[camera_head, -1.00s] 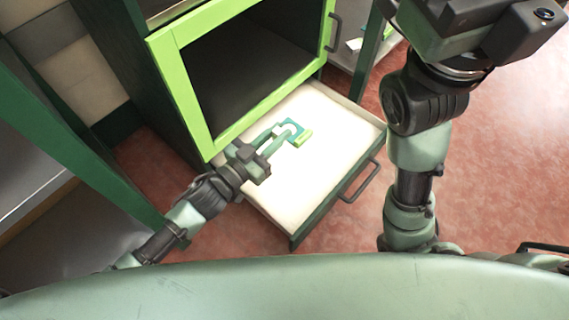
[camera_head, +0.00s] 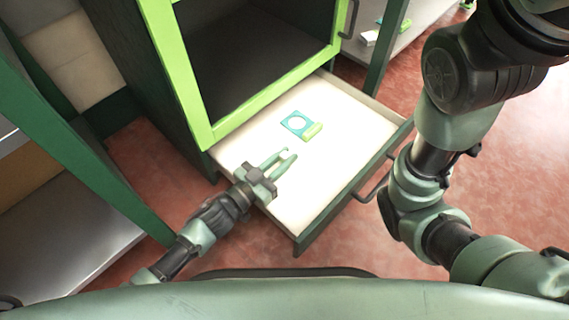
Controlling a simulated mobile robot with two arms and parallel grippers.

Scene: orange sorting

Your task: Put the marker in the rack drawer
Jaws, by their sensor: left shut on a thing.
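The rack drawer (camera_head: 241,160) is pulled out below the green-framed compartment, with its pale floor showing. My left gripper (camera_head: 286,155) is over the near left part of the drawer. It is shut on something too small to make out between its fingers. I cannot clearly pick out a marker. A teal square piece with a white round centre (camera_head: 289,117) and a light green block (camera_head: 312,132) lie together in the drawer, apart from the gripper. My right arm crosses the right side; its gripper is out of view.
The green-framed compartment (camera_head: 188,75) stands open above the drawer. The drawer handle (camera_head: 372,188) sticks out at the right. A shelf (camera_head: 90,250) is at the left, and another with small items (camera_head: 369,38) at the back right. Much of the drawer floor is bare.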

